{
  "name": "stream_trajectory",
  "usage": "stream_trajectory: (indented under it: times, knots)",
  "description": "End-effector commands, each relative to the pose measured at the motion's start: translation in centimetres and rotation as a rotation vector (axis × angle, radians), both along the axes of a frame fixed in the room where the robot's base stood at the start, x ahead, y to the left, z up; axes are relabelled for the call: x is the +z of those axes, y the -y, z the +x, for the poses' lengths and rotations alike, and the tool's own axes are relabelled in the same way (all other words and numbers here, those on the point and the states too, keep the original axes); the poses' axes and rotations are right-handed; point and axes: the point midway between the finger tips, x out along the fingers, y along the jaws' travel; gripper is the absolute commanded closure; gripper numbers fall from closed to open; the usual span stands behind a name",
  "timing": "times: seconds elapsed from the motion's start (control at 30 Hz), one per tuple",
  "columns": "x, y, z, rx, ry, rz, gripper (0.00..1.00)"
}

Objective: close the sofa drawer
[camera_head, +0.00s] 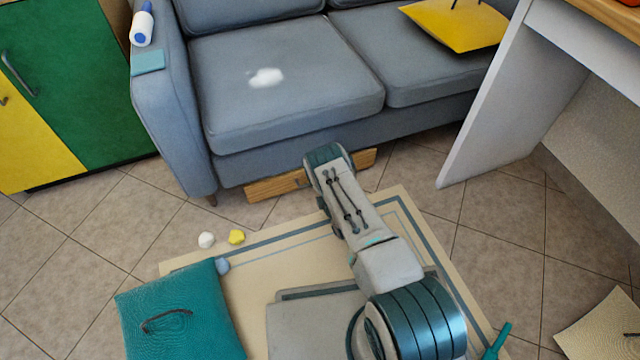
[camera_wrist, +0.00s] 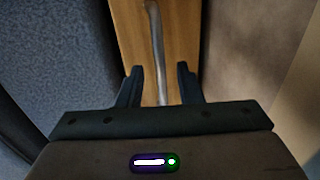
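The grey sofa (camera_head: 285,90) stands at the back, with the wooden front of its drawer (camera_head: 270,187) low under the seat. The arm hides the middle of that front, and how far it stands out is hard to tell. In the wrist view the drawer front (camera_wrist: 182,30) is a wooden band with a long metal handle (camera_wrist: 157,45) along it. My gripper (camera_wrist: 159,72) is open at the drawer front, its two dark fingers apart, with the handle line between them. Contact cannot be told. In the head view my arm hides the fingers.
A beige rug (camera_head: 300,255) lies in front of the sofa. A teal cushion (camera_head: 180,315), a white lump (camera_head: 206,240) and a yellow lump (camera_head: 236,237) lie at left. A white desk side panel (camera_head: 485,100) stands at right. Tiled floor between is free.

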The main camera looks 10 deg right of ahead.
Motion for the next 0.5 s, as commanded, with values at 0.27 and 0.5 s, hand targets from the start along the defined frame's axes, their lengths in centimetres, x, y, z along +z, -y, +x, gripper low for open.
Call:
stream_trajectory:
  times: [0.27, 0.5]
  knots:
    - [1.7, 1.0, -5.6, 0.003, -0.005, -0.001, 0.67]
    - [2.5, 1.9, -10.2, 0.005, -0.002, 0.000, 0.67]
